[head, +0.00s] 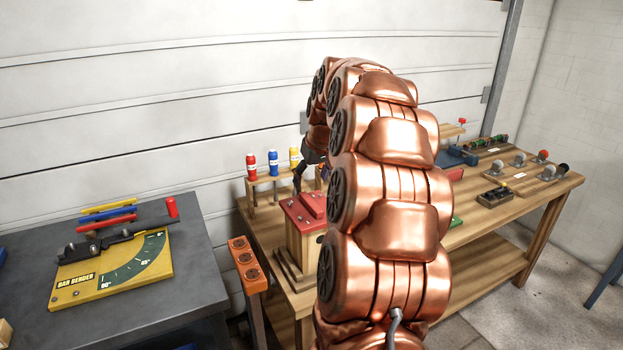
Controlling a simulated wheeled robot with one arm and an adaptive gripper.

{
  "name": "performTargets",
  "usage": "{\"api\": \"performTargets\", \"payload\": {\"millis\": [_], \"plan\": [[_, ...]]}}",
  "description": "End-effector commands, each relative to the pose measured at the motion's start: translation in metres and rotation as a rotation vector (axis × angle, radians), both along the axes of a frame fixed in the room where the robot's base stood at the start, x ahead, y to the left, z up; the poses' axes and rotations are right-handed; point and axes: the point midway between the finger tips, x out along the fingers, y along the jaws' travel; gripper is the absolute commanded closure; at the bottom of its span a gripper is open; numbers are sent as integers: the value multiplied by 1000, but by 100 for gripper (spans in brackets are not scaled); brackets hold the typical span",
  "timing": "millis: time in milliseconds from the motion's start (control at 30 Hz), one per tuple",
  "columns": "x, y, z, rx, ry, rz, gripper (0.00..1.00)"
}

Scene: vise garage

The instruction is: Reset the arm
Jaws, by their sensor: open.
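My copper arm rises through the middle of the head view and curves over toward the wooden workbench (500,222). My gripper (300,180) shows as dark fingers at the far end of the arm, partly hidden behind the arm links. It is open, above or near the red-topped wooden box (303,235) on the bench's left end. I cannot tell whether it touches anything. No object is visible between the fingers.
A rack with red, blue and yellow bottles (273,163) stands behind the box. A grey table (150,315) at left holds a yellow bar bender (110,272). An orange-topped stand (247,262) sits between the tables. Boards with knobs (520,172) lie on the bench's right.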

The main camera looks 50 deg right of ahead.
Motion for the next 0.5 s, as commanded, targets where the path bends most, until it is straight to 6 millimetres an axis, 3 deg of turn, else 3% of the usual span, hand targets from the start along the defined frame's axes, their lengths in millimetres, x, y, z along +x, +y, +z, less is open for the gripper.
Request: {"api": "performTargets", "payload": {"millis": [367, 500], "plan": [[0, 1, 0, 1, 1, 1, 32], [1, 24, -1, 13, 15, 25, 32]]}}
